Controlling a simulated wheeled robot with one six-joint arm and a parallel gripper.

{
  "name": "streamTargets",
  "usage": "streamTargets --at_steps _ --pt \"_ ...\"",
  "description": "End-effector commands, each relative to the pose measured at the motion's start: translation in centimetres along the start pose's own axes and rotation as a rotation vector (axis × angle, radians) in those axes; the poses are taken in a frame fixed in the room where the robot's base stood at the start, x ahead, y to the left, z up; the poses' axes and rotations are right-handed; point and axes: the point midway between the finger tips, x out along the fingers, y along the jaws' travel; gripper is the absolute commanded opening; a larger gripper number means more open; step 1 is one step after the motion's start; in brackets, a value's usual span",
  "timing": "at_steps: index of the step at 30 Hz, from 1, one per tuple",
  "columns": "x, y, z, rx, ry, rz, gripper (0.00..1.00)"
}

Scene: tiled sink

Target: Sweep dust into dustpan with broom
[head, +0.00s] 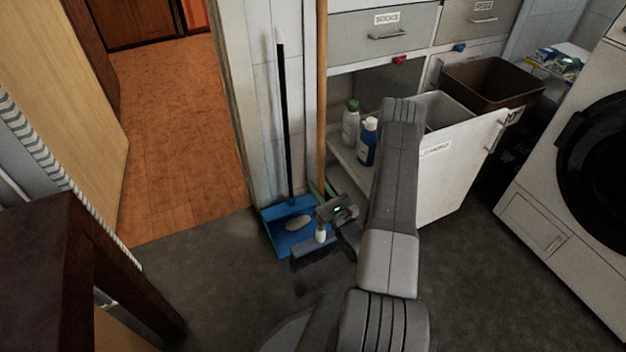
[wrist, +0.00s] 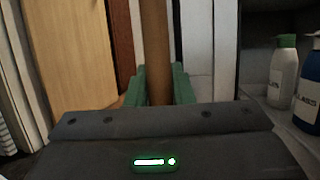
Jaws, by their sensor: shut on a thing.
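My gripper (head: 322,192) is shut on the wooden handle of the broom (head: 321,90). In the wrist view its green fingers (wrist: 157,84) sit on either side of the upright brown handle (wrist: 154,40). The broom's dark head (head: 316,252) is low, at the front right edge of the blue dustpan (head: 272,238); I cannot tell whether they touch. The dustpan lies on the floor by the wall, its long black handle upright with a pale tip. A pale oval patch (head: 298,223) shows in the pan; I cannot tell if it is dust. No clear dust shows on the dark floor.
An open cabinet door (head: 455,170) with bins (head: 490,84) stands right of my arm. Two bottles (head: 367,142) stand on a low shelf behind the broom. A washing machine (head: 560,200) is at right, a dark wooden table (head: 60,260) at left. Floor left of the dustpan is clear.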

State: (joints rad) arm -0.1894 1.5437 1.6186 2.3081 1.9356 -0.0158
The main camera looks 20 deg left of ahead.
Motion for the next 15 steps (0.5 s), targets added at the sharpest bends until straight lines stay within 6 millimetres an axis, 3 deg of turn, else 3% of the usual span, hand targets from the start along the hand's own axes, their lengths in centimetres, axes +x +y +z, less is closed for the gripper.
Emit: streamTargets --at_steps 9,15 --pt "-4.3 0.6 1.5 0.001 0.000 -0.003 0.00" --pt "-5.9 0.8 1.5 -0.001 -0.001 -0.001 0.00"
